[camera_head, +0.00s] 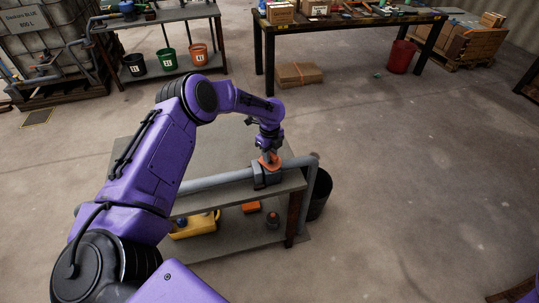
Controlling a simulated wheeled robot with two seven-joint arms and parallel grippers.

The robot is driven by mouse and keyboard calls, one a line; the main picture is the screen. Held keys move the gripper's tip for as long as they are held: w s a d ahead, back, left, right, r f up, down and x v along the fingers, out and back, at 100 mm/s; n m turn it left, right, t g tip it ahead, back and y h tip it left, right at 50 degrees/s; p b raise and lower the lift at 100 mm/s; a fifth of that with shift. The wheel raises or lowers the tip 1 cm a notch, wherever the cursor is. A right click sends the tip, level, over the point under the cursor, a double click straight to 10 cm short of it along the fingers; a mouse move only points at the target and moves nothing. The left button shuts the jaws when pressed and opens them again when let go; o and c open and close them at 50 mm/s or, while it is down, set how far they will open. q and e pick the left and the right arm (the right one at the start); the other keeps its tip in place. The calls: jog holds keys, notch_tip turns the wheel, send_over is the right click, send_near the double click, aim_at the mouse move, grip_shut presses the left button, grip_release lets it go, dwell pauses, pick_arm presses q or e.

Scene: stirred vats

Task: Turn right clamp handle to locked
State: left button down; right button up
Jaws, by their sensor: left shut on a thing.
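A grey pipe (215,181) runs across the near workbench (195,150). A dark grey clamp body (267,180) sits around the pipe near its right end. An orange clamp handle (264,165) shows on top of the clamp. My left gripper (268,156) comes down from above and is shut on this handle; the fingers are small and partly merge with it. I cannot read the handle's exact angle. My left arm covers the left part of the bench and pipe, so any other clamp there is hidden. My right gripper is out of view.
A lower shelf holds a yellow tray (195,226) and an orange box (251,207). A black bin (320,192) stands right of the bench. A table with boxes (350,22) and a red bucket (401,57) stand behind.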

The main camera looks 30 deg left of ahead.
pick_arm(q)
jog(key=n, duration=0.6)
jog(key=shift+b, duration=0.35)
jog(key=n, duration=0.6)
jog(key=shift+w, duration=0.1)
jog(key=c, duration=1)
grip_release()
notch_tip(320, 180, up, 11)
jog(key=shift+f+b, duration=0.2)
jog(key=shift+b, duration=0.85)
